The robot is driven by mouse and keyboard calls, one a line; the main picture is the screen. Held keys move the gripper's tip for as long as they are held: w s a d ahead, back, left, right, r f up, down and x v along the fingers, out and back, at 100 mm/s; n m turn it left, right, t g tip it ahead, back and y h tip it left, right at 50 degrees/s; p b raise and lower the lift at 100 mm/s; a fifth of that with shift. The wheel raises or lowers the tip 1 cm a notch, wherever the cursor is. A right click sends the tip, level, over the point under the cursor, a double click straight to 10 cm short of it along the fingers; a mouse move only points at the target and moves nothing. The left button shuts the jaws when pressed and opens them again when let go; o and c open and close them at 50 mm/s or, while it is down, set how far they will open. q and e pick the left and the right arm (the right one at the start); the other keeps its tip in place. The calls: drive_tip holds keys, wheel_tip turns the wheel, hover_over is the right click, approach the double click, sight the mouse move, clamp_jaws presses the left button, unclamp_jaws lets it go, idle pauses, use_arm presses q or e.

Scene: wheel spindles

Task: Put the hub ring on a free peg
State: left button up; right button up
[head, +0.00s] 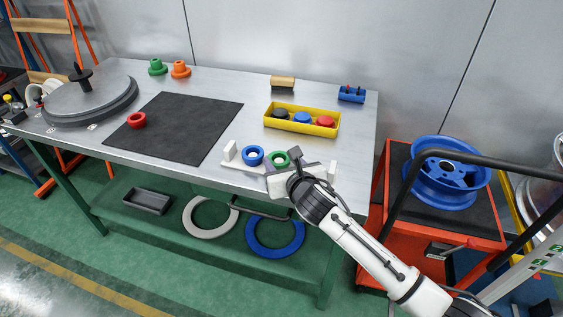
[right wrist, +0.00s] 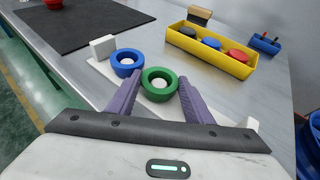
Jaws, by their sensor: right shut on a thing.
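A green ring (head: 272,159) is between the fingers of my right gripper (head: 283,161), which is shut on it. In the right wrist view the green ring (right wrist: 159,97) shows a white peg top within its hole; I cannot tell whether it is fully seated. A white rack (head: 229,153) stands at the table's front edge, with a blue ring (head: 245,157) around its other peg, just left of the green one. A red ring (head: 137,121) lies on the black mat. My left gripper is out of view.
A yellow tray (head: 270,122) with black, blue and red pieces stands behind the rack. The black mat (head: 185,125) is mostly bare. A blue holder (head: 352,95), a wooden-topped block (head: 283,82) and green and orange parts stand farther back.

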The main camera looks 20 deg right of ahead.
drive_tip(key=o, duration=0.7)
drive_tip(key=shift+r, duration=0.1)
